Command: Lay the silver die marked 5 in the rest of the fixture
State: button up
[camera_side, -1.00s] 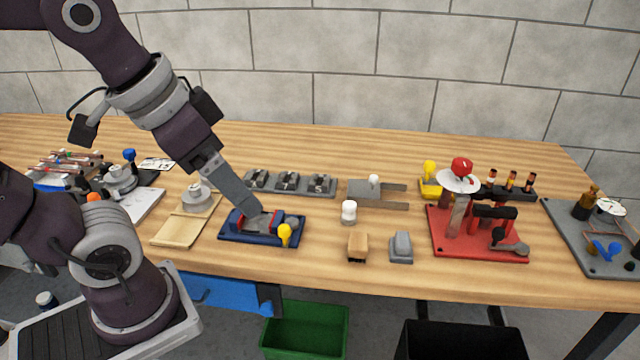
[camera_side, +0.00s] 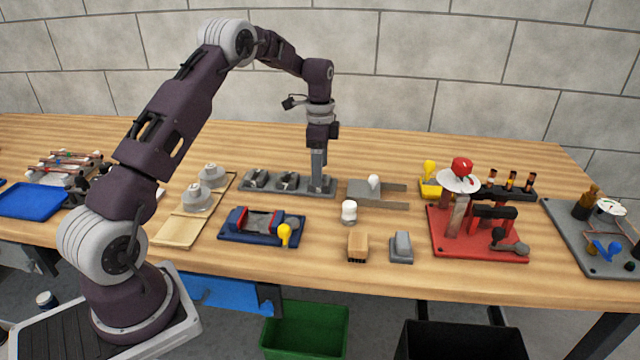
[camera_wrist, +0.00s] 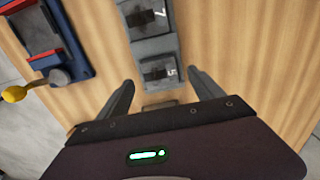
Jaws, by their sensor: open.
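The silver die marked 5 (camera_wrist: 158,71) sits in the end slot of the grey die rack (camera_wrist: 153,46), seen in the wrist view. My gripper (camera_wrist: 161,79) is open, with one finger on each side of that end of the rack and die; I see no grip on it. In the side view my gripper (camera_side: 318,186) points straight down at the right end of the rack (camera_side: 270,193) and hides most of that die. The blue fixture (camera_side: 262,239) with red jaws stands in front of the rack; its grey rest between the jaws looks empty. The fixture shows at upper left in the wrist view (camera_wrist: 80,62).
Another die marked 7 (camera_wrist: 150,18) sits beside it in the rack. A yellow knob (camera_side: 284,233) is at the fixture's front. A grey plate (camera_side: 362,197), a white-topped jar (camera_side: 349,212) and a wooden board (camera_side: 178,232) stand nearby. Bare table lies between rack and fixture.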

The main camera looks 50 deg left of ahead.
notch_tip(320, 180, down, 3)
jog(key=shift+r, duration=0.1)
jog(key=shift+c, duration=0.5)
grip_shut()
jog(key=shift+r, duration=0.1)
notch_tip(320, 180, up, 10)
jog(key=s+d, duration=0.2)
jog(key=s, duration=0.8)
jog(key=s+d, duration=0.2)
jog(key=s, duration=0.8)
jog(key=shift+s+f, duration=0.25)
jog(key=shift+s, duration=0.05)
